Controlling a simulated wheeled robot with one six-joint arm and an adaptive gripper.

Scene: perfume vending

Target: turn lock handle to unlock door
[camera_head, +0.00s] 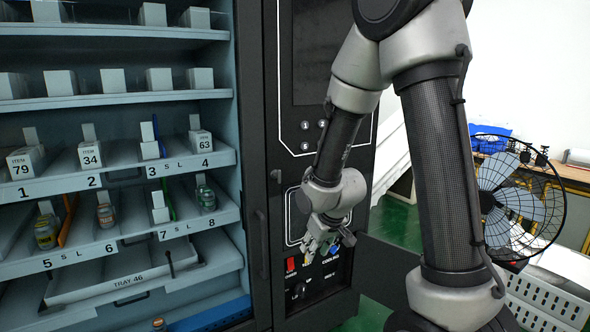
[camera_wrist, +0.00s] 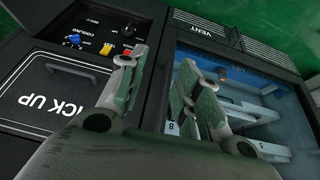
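A small dark handle (camera_head: 277,176) sits on the black front of the vending machine, left of the keypad. A second dark upright handle (camera_head: 262,215) is lower on the frame beside the shelves; I cannot tell which one is the lock handle. My gripper (camera_head: 325,240) is in front of the lower control panel, to the right of and below both handles. In the wrist view my gripper (camera_wrist: 165,65) has its fingers spread apart with nothing between them. The machine's front is beyond the fingers. I see no contact with a handle.
The control panel (camera_wrist: 100,45) has blue, yellow and red controls beside the PICK UP flap (camera_wrist: 60,92). Shelves (camera_head: 120,175) with boxes and bottles fill the left. A fan (camera_head: 515,190) and white crate (camera_head: 545,295) stand at the right.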

